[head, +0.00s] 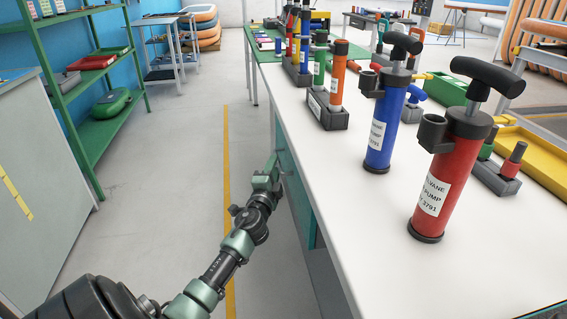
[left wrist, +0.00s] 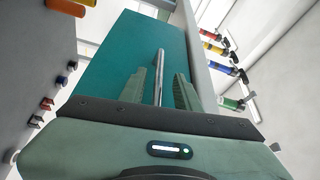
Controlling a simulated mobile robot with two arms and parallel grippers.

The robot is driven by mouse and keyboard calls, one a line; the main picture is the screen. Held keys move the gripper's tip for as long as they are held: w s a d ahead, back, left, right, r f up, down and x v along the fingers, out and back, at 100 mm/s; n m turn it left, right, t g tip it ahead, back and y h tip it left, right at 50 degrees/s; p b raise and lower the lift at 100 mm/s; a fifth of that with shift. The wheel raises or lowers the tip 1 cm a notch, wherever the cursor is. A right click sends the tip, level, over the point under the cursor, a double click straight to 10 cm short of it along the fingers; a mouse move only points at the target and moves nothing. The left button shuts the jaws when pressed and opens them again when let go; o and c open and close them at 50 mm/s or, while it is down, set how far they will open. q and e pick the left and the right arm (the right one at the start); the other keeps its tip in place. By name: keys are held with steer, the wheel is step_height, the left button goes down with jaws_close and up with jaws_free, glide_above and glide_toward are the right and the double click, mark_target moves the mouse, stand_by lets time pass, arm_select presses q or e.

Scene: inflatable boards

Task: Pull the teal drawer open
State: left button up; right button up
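The teal drawer (head: 299,196) is on the left side of the white-topped workbench, below the tabletop edge. Its front looks roughly in line with the bench side. In the left wrist view the teal front (left wrist: 120,52) carries a metal bar handle (left wrist: 159,62). My left gripper (head: 270,168) is at the drawer front. In the left wrist view its two green fingers (left wrist: 161,86) are apart, one on each side of the bar, with gaps visible. In the head view the handle is hidden by the gripper. My right gripper is not in view.
On the bench top (head: 330,170) stand a red pump (head: 450,185), a blue pump (head: 386,125) and more pumps behind. A green shelf (head: 85,150) stands across the aisle. The floor (head: 170,150) between shelf and bench is clear, with a yellow line.

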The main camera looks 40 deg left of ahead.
arm_select(q)
steer(key=shift+b+x, duration=0.3)
steer(key=shift+x, duration=1.85)
jaws_close()
steer(key=shift+f, duration=0.15)
